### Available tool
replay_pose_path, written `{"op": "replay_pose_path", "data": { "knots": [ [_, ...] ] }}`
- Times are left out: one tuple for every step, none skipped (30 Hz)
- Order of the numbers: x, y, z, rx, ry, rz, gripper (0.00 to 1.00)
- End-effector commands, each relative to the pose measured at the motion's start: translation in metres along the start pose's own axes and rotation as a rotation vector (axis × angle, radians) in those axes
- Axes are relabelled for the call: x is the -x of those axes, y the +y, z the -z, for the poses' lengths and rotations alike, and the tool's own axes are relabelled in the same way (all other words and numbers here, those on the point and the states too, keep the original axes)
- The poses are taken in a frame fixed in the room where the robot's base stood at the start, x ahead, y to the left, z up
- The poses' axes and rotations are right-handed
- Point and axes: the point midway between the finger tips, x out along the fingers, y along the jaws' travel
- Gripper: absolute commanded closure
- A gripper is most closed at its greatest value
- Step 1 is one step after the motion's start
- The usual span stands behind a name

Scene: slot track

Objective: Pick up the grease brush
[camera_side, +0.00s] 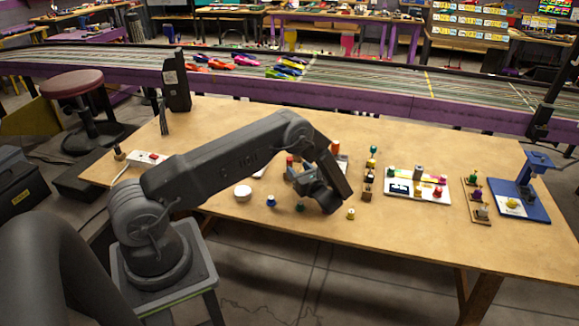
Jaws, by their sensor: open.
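I cannot make out the grease brush for certain; it may be hidden behind my arm or too small to tell. My gripper (298,178) is low over the middle of the wooden table (425,155), partly hidden by my own wrist. It is open, and I see nothing held in it. A small red-topped item (290,160) and an orange item (336,146) show close by it, partly covered by my arm.
A white round tub (243,193), a blue piece (271,201), a green piece (300,207) and a yellow piece (351,214) stand near the front edge. To the right are a white tray (403,194) and a blue stand (535,180). The slot track (400,85) runs behind.

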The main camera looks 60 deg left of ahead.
Motion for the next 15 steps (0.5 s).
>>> {"op": "replay_pose_path", "data": {
  "knots": [
    [-0.003, 0.0, 0.002, -0.004, -0.005, 0.002, 0.46],
    [-0.006, 0.0, 0.002, -0.006, -0.007, 0.003, 0.46],
    [-0.01, 0.0, 0.002, -0.006, -0.007, 0.002, 0.46],
    [-0.013, 0.001, 0.002, -0.006, -0.006, 0.001, 0.46],
    [-0.016, 0.001, 0.002, -0.006, -0.006, 0.001, 0.46],
    [-0.02, 0.001, 0.002, -0.006, -0.006, 0.002, 0.46],
    [-0.023, 0.001, 0.002, -0.006, -0.007, 0.002, 0.46],
    [-0.026, 0.001, 0.002, -0.006, -0.006, 0.001, 0.46],
    [-0.03, 0.002, 0.001, -0.006, -0.006, 0.001, 0.46],
    [-0.034, 0.002, 0.001, -0.006, -0.005, 0.001, 0.46],
    [-0.038, 0.003, 0.001, -0.006, -0.005, 0.001, 0.46],
    [-0.044, 0.004, 0.0, -0.005, -0.005, 0.0, 0.46],
    [-0.049, 0.005, 0.0, -0.005, -0.005, 0.0, 0.46],
    [-0.053, 0.006, 0.0, -0.005, -0.005, 0.0, 0.46],
    [-0.059, 0.006, -0.001, -0.005, -0.005, 0.0, 0.46]
  ]
}}
